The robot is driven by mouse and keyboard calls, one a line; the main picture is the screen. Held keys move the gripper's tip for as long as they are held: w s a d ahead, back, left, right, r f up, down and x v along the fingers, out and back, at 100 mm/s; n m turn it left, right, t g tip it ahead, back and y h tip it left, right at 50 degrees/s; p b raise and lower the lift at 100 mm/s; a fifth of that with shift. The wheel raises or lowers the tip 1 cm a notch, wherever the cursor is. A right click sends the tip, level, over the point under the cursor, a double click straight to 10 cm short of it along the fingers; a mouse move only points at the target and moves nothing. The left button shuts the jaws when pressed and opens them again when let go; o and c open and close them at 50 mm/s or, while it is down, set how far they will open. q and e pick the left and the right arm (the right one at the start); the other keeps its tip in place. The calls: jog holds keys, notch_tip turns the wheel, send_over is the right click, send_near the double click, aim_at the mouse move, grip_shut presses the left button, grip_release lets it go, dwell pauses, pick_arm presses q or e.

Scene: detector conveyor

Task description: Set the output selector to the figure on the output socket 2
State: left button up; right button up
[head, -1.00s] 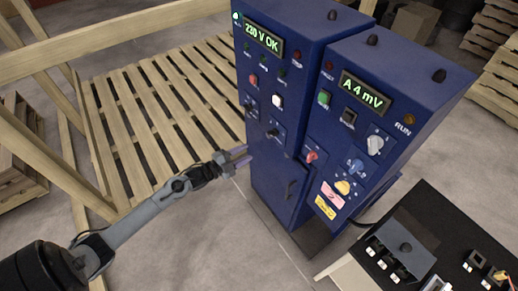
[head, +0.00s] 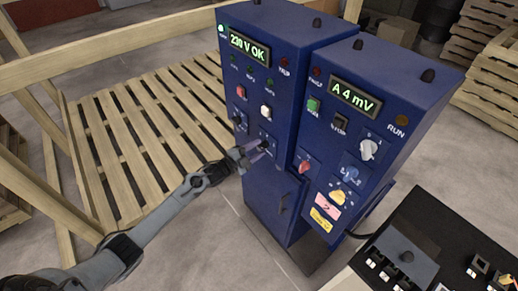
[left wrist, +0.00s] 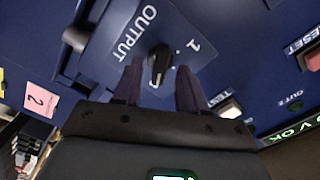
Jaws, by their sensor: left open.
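The output selector, a small black knob (left wrist: 160,62), sits on a blue plate marked OUTPUT with a figure 1 beside it in the left wrist view. It also shows on the left cabinet in the head view (head: 266,146). My left gripper (left wrist: 158,78) is open, with a finger on each side of the knob's near end; I cannot tell whether they touch it. In the head view the gripper (head: 254,155) is at the cabinet front. The knob's exact setting is unclear. A pink label (left wrist: 40,99) reads 2. I cannot make out output socket 2. My right gripper is out of view.
The right cabinet (head: 395,105) has a display reading A 4 mV, several knobs, and pink and yellow labels. A dark table (head: 440,215) with a control box stands at lower right. A wooden pallet and rails (head: 140,120) lie left of the cabinets.

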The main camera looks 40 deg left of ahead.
pick_arm(q)
jog(key=shift+w+d, duration=0.15)
jog(key=shift+w, duration=0.55)
jog(key=c, duration=0.7)
jog(key=shift+o, duration=0.2)
